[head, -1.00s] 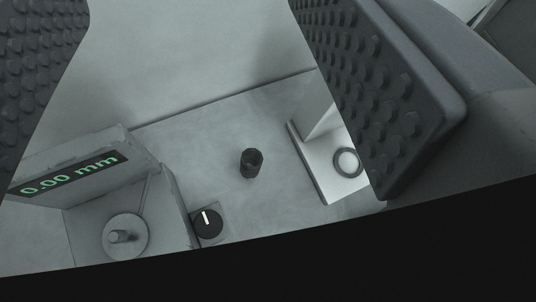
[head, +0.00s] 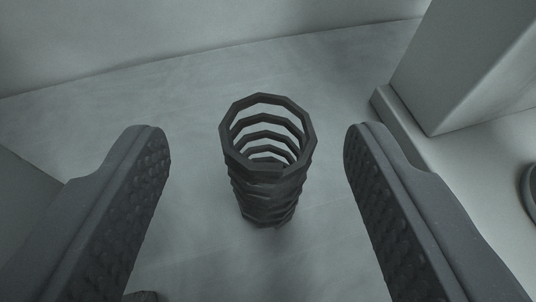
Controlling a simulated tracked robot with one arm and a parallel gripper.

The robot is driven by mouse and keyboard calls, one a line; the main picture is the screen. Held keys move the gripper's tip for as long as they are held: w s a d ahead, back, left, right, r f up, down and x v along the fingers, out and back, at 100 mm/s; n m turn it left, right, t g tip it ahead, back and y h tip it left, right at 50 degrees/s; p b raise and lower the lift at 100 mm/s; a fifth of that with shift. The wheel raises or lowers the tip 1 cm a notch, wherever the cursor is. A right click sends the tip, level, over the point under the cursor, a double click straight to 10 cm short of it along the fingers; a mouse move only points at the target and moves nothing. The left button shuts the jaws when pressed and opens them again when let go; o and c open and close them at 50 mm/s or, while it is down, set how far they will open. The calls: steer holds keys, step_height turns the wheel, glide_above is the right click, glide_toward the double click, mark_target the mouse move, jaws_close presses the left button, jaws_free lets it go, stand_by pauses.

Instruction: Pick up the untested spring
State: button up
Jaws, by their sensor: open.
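A dark grey coil spring (head: 268,180) stands upright on the pale surface in the middle of the head view. I look down into its open top ring. My gripper (head: 258,150) is open, with one studded finger to the left of the spring and one to the right. There is a clear gap between each finger and the spring, and neither touches it. Nothing hides the spring.
A white stand with a block-like upright (head: 460,65) is at the right, close behind the right finger. A dark ring (head: 530,185) shows at the right edge. A pale wall (head: 180,35) runs along the back. The surface around the spring is clear.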

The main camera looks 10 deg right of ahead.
mark_target(266, 118)
steer(key=shift+f+b+x, duration=0.2)
steer(key=shift+b+x, duration=0.1)
steer(key=shift+x, duration=2.35)
steer(key=shift+s+d, duration=0.15)
steer(key=c, duration=1)
